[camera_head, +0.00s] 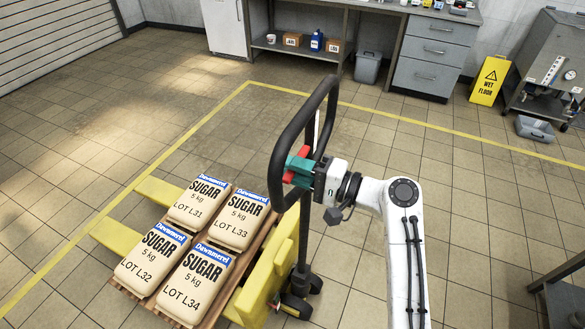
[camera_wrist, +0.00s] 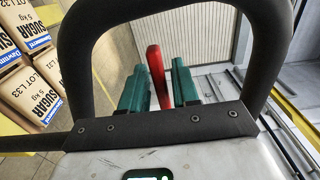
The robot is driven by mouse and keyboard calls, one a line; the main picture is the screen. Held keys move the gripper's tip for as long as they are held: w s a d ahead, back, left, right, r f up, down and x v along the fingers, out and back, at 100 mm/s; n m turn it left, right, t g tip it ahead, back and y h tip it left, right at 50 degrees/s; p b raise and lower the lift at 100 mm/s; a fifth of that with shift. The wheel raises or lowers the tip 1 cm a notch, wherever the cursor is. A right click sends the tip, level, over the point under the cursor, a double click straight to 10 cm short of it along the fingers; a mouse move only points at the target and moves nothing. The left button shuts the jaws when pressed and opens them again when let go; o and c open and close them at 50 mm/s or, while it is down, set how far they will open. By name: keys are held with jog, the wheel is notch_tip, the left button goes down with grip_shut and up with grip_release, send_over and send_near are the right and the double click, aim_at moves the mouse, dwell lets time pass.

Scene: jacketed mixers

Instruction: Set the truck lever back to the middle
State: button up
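The pallet truck's black loop handle (camera_head: 277,150) stands upright behind the yellow pallet truck (camera_head: 262,285). Its red lever (camera_head: 289,178) sits inside the loop, partly hidden by my gripper. My gripper (camera_head: 300,170), with teal fingers, reaches in from the right at the lever. In the wrist view the red lever (camera_wrist: 156,72) stands between the two fingers of my gripper (camera_wrist: 160,90), leaning slightly. A narrow gap shows between the lever and the right finger; the left finger is very close to it. The fingers look open around it. Whether either one touches is not clear.
Several sugar sacks (camera_head: 200,272) lie on a wooden pallet on the forks. A workbench (camera_head: 375,8) with drawers, a grey bin (camera_head: 367,67), a yellow wet floor sign (camera_head: 489,81) and a steel mixer (camera_head: 552,65) stand at the back. The tiled floor between is clear.

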jog(key=shift+o, duration=0.6)
jog(key=b+v, duration=0.2)
jog(key=v, duration=0.8)
jog(key=shift+d+b, duration=0.3)
jog(key=shift+d, duration=0.1)
jog(key=shift+s, duration=0.15)
jog(key=s+d+f+g+h, duration=0.1)
jog(key=s+d+f+h, duration=0.2)
jog(key=s+f, duration=0.3)
jog(key=s+d+f+n+h, duration=0.1)
jog(key=s+d+f+h, duration=0.25)
jog(key=f, duration=0.35)
jog(key=s+d+f+g+h, duration=0.1)
jog(key=s+d+f+h, duration=0.2)
jog(key=s+f, duration=0.3)
jog(key=s+d+f+n+g+h, duration=0.1)
jog(key=s+d+h, duration=0.3)
jog(key=s, duration=0.4)
jog(key=s+d+f+n+g+h, duration=0.1)
jog(key=s+d+f+g+h, duration=0.1)
jog(key=s+d, duration=0.5)
jog(key=s+f+h, duration=0.1)
jog(key=s, duration=0.1)
jog(key=shift+s+f+h, duration=0.3)
jog(key=shift+f+h, duration=0.05)
